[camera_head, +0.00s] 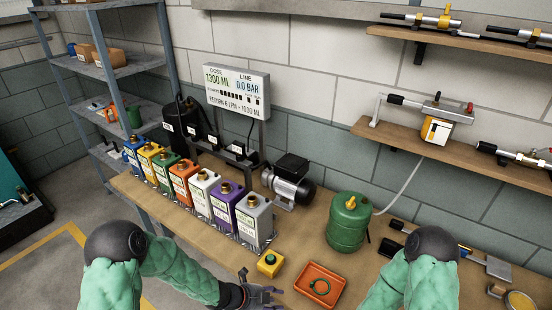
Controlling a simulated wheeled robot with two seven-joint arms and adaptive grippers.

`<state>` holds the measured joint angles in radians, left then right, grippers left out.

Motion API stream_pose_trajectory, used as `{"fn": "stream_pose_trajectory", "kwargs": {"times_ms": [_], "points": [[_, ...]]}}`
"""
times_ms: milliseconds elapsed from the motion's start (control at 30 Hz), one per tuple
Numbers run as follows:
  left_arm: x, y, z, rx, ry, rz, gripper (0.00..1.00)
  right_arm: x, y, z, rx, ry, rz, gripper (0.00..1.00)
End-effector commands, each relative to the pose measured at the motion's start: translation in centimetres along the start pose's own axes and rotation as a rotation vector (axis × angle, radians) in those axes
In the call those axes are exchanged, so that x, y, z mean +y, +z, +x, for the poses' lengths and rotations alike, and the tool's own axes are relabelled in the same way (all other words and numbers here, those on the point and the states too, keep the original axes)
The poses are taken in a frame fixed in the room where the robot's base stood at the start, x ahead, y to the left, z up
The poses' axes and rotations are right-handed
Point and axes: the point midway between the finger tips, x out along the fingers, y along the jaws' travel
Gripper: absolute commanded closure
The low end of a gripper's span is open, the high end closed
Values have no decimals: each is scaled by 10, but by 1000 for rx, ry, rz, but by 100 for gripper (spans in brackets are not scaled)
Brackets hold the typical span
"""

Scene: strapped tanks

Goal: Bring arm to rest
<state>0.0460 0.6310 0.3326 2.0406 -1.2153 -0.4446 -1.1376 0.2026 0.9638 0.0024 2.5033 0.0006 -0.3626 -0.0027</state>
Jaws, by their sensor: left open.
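My left arm comes in from the lower left in a green sleeve. My left gripper (264,297) is open and empty at the bottom middle, low by the front edge of the wooden workbench (210,234). It is below the yellow button box (270,263) and left of the orange tray (319,286). My right arm comes in at the lower right, but its gripper is out of the picture. A row of several coloured tanks, among them a purple tank (225,206) and a grey tank (254,221), stands upright on the bench.
A green gas cylinder (348,222) and a motor pump (288,181) stand on the bench. Tools (488,263) lie at the right. A display sign (237,90) stands behind the tanks. Wall shelves (440,150) hang at the right; a metal rack (110,70) is at the left.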

Motion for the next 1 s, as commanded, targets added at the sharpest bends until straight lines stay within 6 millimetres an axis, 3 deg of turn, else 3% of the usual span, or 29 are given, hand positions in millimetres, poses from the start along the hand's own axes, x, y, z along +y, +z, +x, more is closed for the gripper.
{"fn": "stream_pose_trajectory", "kwargs": {"times_ms": [300, 500, 600, 800, 1000], "points": [[94, 4, -2, -179, 71, -1113, 60, 0, 0, 0, 0, 0, 0, 60], [164, -8, -14, -382, 89, -1834, 60, 0, 0, 0, 0, 0, 0, 60], [193, -18, -22, -488, 82, -2114, 60, 0, 0, 0, 0, 0, 0, 60], [223, -31, -33, -630, 55, -2423, 60, 0, 0, 0, 0, 0, 0, 60], [228, -34, -35, -653, 49, -2469, 60, 0, 0, 0, 0, 0, 0, 60]]}}
